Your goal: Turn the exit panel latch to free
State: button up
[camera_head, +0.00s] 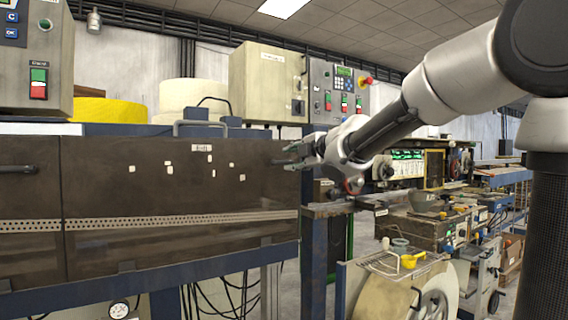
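The dark brown exit panel (150,195) spans the left half of the view, closed, with a grey bar handle (200,124) at its top edge. My gripper (288,154) is at the panel's upper right edge, pointing left, with my arm reaching in from the right. The fingertips overlap the panel's edge in the picture. The latch cannot be made out apart from the fingers there, so its angle and any contact are unclear. The fingers are too small to tell whether they are open or shut.
A beige control box (265,85) and a grey button panel (338,92) stand above and behind my gripper. A wire rack (400,264) with a yellow scoop (412,260) is below right. A cluttered workbench (440,232) stands at right. The floor shows only in narrow gaps.

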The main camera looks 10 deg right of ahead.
aim_at(281, 162)
jog(key=x, duration=0.8)
jog(key=shift+s, duration=0.1)
grip_shut()
